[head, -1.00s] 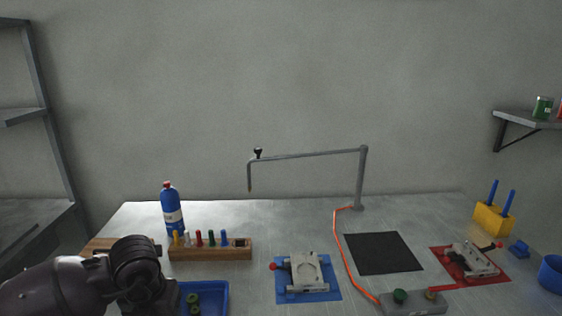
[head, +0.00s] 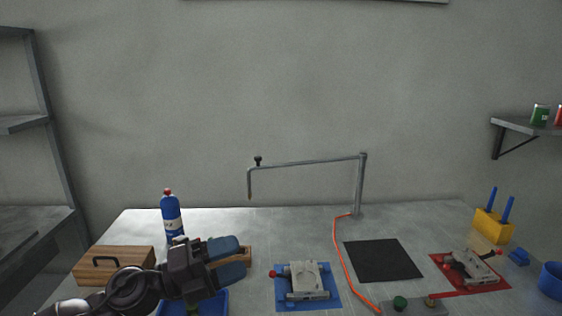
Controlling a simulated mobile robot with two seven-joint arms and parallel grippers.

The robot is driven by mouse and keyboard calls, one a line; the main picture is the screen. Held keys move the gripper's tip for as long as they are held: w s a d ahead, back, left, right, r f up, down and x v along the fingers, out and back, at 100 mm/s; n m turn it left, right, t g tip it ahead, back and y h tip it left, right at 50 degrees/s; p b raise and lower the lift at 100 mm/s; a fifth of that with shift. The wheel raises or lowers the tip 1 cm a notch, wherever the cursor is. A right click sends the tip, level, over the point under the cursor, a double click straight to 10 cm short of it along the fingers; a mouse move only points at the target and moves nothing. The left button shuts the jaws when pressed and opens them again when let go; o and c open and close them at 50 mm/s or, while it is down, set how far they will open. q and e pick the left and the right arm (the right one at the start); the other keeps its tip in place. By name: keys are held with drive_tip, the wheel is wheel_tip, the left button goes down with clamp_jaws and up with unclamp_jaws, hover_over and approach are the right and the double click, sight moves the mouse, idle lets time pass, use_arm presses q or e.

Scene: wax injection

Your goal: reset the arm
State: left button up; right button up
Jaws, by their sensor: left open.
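My left arm comes in from the lower left. Its gripper (head: 232,260) is open, with its blue-grey fingers pointing right, and I see nothing held in it. From this view it covers most of a wooden rack, of which only the right end (head: 248,256) shows. It also overlaps the blue tray (head: 218,303) at the bottom edge. I cannot tell how high it is above the table. My right gripper is not in view.
A blue bottle (head: 172,221) stands behind my left gripper, and a wooden box with a black handle (head: 125,263) is left of it. A grey clamp on a blue mat (head: 333,294) lies to the right. A metal post (head: 360,185) rises at the back. A black mat (head: 384,261) is bare.

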use_arm(q)
drive_tip(key=w+a+f+n+t+y, duration=0.1)
drive_tip(key=a+f+n+t+y, duration=1.15)
drive_tip(key=n, duration=1.15)
drive_tip(key=s+a+f+n+g+y, duration=0.3)
drive_tip(key=s+f+n+g, duration=0.1)
drive_tip(key=s+f, duration=0.6)
drive_tip(key=s+a+f+n+g+y, duration=0.3)
drive_tip(key=s+f, duration=0.6)
drive_tip(key=f, duration=0.3)
drive_tip(key=shift+s+a+f+n+g, duration=0.25)
drive_tip(key=shift+s+n+g, duration=0.15)
drive_tip(key=shift+n, duration=0.3)
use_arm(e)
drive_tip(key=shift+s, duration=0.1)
use_arm(q)
drive_tip(key=shift+d, duration=0.1)
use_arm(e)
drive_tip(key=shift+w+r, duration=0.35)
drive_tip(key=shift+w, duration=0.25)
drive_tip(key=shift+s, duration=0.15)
